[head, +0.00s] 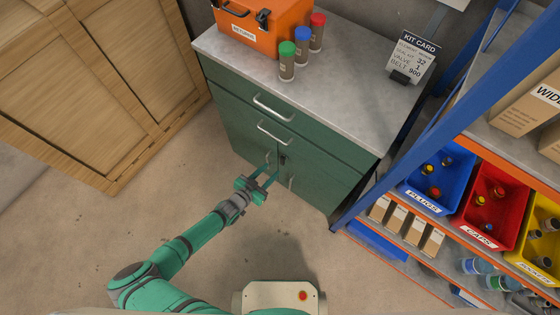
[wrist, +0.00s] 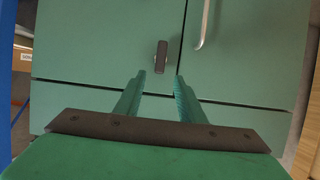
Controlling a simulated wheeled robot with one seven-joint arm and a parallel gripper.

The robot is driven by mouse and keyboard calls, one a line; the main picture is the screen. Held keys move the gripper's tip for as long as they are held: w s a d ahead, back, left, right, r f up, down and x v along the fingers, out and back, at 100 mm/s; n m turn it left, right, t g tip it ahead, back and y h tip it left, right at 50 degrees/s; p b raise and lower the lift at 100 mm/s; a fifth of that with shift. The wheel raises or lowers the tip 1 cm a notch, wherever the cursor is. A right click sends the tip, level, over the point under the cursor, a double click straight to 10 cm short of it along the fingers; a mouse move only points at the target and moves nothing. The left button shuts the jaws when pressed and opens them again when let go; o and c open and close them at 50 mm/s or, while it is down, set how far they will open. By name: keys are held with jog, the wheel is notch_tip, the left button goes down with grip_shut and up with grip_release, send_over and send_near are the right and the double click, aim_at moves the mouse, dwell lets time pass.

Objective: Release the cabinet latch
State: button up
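The green cabinet (head: 330,165) stands ahead with two drawers above a pair of doors. Its latch (head: 283,160) is a small dark upright piece near the seam between the doors, just below the lower drawer. In the wrist view the latch (wrist: 161,56) shows as a dark grey rounded bar. My gripper (head: 268,178) is in front of the doors. In the wrist view my gripper (wrist: 160,77) is open and empty, its two green fingers apart. The latch appears just beyond the fingertips, in line with the gap. I cannot tell the exact distance to it.
A blue-framed shelf (head: 440,115) with bins stands right of the cabinet. A wooden cabinet (head: 90,80) stands left. The floor (head: 190,180) between is clear.

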aim_at(281, 160)
jog(key=shift+x, duration=4.25)
jog(key=shift+c, duration=0.2)
grip_shut()
